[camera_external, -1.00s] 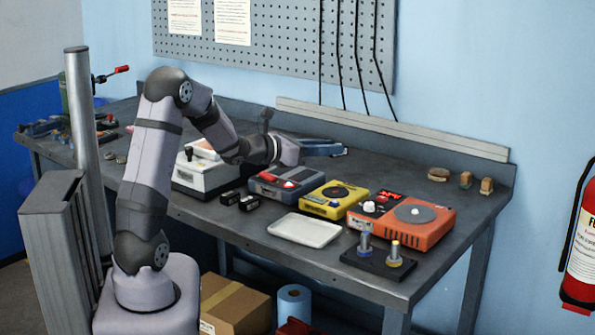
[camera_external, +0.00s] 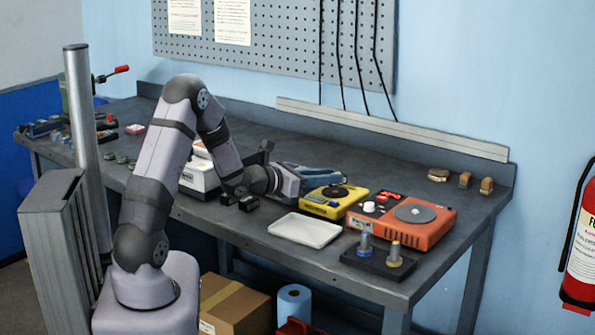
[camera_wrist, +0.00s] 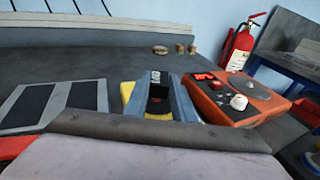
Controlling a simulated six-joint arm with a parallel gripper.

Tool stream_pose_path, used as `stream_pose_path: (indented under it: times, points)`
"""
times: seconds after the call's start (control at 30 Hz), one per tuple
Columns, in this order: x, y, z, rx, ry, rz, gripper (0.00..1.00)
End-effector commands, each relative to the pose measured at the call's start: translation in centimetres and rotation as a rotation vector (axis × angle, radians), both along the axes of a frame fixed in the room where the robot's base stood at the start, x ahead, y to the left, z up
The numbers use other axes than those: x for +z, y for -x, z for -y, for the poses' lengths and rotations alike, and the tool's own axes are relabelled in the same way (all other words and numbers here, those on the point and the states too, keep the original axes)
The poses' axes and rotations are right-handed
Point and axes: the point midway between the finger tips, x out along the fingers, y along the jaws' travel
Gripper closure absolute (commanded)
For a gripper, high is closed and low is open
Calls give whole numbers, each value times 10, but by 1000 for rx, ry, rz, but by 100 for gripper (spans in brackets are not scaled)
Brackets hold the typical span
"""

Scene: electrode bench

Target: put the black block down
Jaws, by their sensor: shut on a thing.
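A black block (camera_wrist: 158,92) sits between the two blue-grey fingers of my gripper (camera_wrist: 160,88) in the wrist view. The jaws are shut on it. In the external view my gripper (camera_external: 322,174) reaches right, above the bench by the yellow device (camera_external: 335,201). The held block cannot be made out in that view. In the wrist view the yellow device (camera_wrist: 127,91) shows partly behind the fingers.
An orange device (camera_external: 402,221) stands to the right. A white tray (camera_external: 304,230) and a dark stand (camera_external: 378,262) with two posts lie toward the front edge. Small black pieces (camera_external: 249,203) lie left of the tray. Bare bench (camera_external: 390,165) lies behind the devices.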

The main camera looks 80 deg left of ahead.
Motion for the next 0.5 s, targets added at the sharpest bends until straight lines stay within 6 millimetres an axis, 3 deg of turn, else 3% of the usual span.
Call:
stream_pose_path:
  times: [0.2,0.5]
  points:
    - [-18,0,-1,0,-2,2,100]
    - [-19,0,0,0,-3,3,100]
